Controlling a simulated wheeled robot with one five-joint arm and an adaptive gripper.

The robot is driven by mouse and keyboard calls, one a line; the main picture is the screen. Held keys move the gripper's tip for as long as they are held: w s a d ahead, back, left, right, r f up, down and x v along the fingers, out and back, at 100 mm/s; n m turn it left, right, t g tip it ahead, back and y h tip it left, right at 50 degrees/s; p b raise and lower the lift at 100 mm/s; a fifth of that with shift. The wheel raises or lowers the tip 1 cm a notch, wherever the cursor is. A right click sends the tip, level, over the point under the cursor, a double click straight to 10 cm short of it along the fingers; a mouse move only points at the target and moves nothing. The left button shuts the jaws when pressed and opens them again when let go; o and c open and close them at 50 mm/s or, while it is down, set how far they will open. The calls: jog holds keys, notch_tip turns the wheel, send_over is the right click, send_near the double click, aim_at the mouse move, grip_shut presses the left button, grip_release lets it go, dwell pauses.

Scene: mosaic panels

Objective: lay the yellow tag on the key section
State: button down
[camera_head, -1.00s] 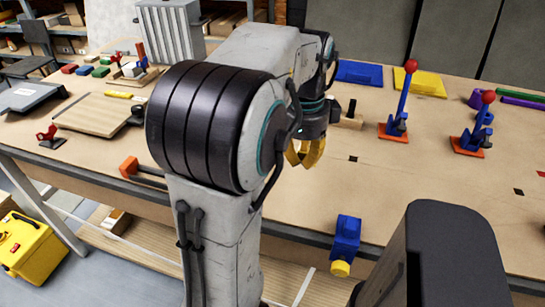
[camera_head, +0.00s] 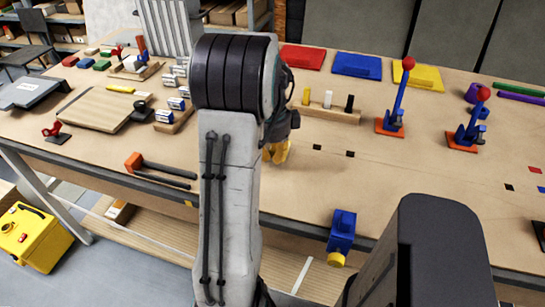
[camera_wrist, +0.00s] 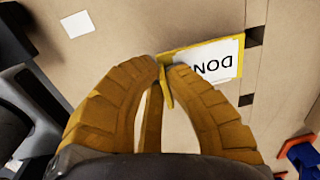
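My gripper (camera_wrist: 165,72) has yellow ridged fingers that close on the narrow yellow edge of the yellow tag (camera_wrist: 178,53). The tag has a yellow border and a white face with upside-down lettering that looks like "DON", partly cut off by a finger. It lies over bare tan tabletop beside black square marks (camera_wrist: 255,36); whether it touches the table I cannot tell. In the head view my gripper (camera_head: 277,152) points down over the table, and the tag is hidden there. No label shows which part is the key section.
A wooden rack (camera_head: 345,117) with yellow, white and black upright pieces stands behind my gripper. Two blue levers (camera_head: 392,110) with red knobs stand at the right. A white card (camera_wrist: 77,24) lies nearby.

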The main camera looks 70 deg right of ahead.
jog(key=shift+f+p, duration=0.7)
jog(key=shift+f, duration=0.4)
jog(key=shift+f, duration=0.1)
jog(key=shift+f, duration=0.1)
jog(key=c, duration=1.4)
grip_release()
